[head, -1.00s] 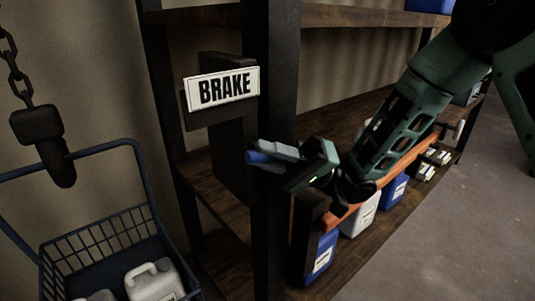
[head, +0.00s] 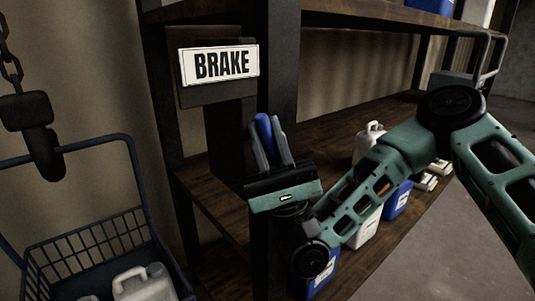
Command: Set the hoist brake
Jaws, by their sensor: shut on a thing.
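A white sign reading BRAKE (head: 219,64) is on a dark plate (head: 195,95) at the shelf's near post. A blue grip (head: 264,128), which looks like the end of the brake lever, shows just below and right of the sign. My gripper (head: 268,133) is shut on this blue grip, with its grey fingers pointing upward on either side of it. The rest of the lever is hidden behind the fingers and palm.
A dark hook on a chain (head: 42,135) hangs at the left above a blue wire cart (head: 95,245) holding white jugs (head: 143,284). Wooden shelves (head: 330,130) with blue and white containers run back right. Grey floor (head: 470,240) is clear at the right.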

